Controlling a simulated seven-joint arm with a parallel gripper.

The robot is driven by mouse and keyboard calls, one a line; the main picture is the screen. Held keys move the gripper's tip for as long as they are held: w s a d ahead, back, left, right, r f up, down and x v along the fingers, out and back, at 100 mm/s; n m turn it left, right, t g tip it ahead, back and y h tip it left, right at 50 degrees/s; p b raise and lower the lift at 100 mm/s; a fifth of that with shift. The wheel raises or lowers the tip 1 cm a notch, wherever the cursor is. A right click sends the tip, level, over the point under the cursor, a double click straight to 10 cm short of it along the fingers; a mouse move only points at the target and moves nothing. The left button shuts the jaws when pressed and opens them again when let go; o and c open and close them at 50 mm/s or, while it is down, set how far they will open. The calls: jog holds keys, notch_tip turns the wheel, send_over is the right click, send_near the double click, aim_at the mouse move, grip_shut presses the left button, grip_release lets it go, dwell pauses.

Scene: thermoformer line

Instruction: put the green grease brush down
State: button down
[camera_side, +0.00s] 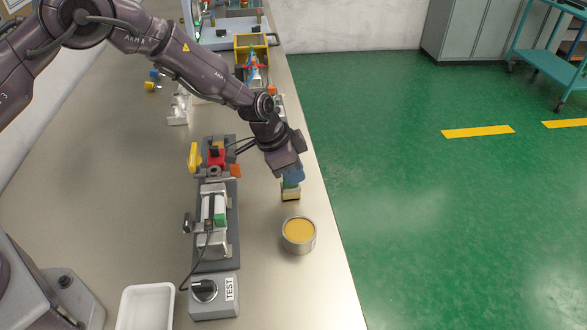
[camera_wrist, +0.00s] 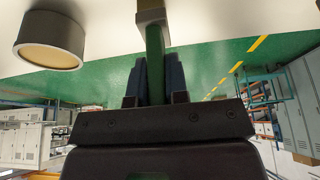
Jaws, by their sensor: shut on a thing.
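The green grease brush shows its green handle between my fingers in the wrist view (camera_wrist: 155,45). Its head, pale with a yellowish end, hangs below the fingers in the side view (camera_side: 291,191). My gripper, with blue fingers (camera_side: 292,175), is shut on the handle, and the fingers also show in the wrist view (camera_wrist: 154,75). The brush points down near the bench's right edge. I cannot tell whether its end touches the bench. A round metal tin of yellow-brown grease (camera_side: 298,231) stands just in front of the brush; it also shows in the wrist view (camera_wrist: 48,45).
A dark fixture plate (camera_side: 233,250) with clamps and a red part lies left of the brush. A grey TEST switch box (camera_side: 214,297) and a white tray (camera_side: 146,307) are at the front. The bench (camera_side: 120,180) is bare at left; its right edge is close.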

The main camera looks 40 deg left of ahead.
jog(key=shift+f, duration=0.1)
jog(key=c, duration=1.1)
grip_release()
